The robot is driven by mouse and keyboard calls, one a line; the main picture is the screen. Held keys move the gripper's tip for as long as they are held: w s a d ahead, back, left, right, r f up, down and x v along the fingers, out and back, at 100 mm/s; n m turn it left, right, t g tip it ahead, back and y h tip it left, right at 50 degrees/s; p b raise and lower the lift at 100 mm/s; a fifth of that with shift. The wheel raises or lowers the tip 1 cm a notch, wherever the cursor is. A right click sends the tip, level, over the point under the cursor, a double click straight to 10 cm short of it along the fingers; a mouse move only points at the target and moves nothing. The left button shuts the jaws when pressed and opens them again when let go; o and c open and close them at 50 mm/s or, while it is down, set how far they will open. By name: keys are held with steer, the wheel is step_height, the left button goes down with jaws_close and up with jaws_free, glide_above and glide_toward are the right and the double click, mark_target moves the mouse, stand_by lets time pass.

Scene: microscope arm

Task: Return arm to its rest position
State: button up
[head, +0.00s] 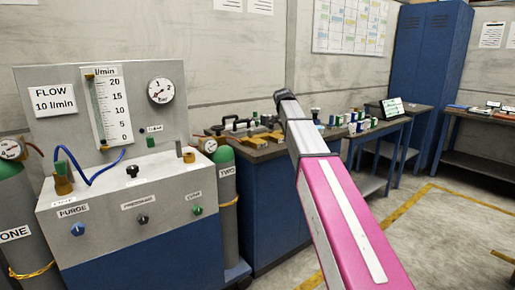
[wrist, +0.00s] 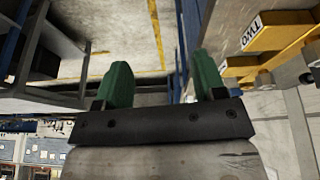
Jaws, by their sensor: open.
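My arm, pink with a pale stripe and then grey, reaches up and away from the lower right of the head view. Its dark far end is near the middle of that view, in front of the back bench (head: 262,150). The fingers cannot be made out there. In the wrist view my gripper (wrist: 163,72) shows two green fingers standing wide apart on a dark bar. Nothing is between them except the distant floor.
A flow panel (head: 150,100) stands on a grey and blue console (head: 140,215) at left, flanked by green-topped cylinders, one (head: 225,180) labelled TWO. A blue locker (head: 432,75) stands at back right. Bare floor (head: 450,235) with yellow lines lies at right.

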steer(key=s+d+f+n, duration=0.15)
steer(key=s+f, duration=0.25)
steer(key=f, duration=0.4)
steer(key=s+f+n+g+y, duration=0.1)
steer(key=s+f+n, duration=0.1)
steer(key=s+f, duration=0.35)
steer(key=s+d+f+n, duration=0.1)
steer(key=s+f, duration=0.2)
steer(key=f, duration=0.6)
steer(key=s+f+n+g+y, duration=0.1)
steer(key=s+f+n, duration=0.4)
steer(key=s+f, duration=1.3)
steer(key=s+y, duration=0.1)
steer(key=s, duration=0.1)
steer(key=shift+s+d, duration=0.3)
steer(key=shift+s, duration=0.1)
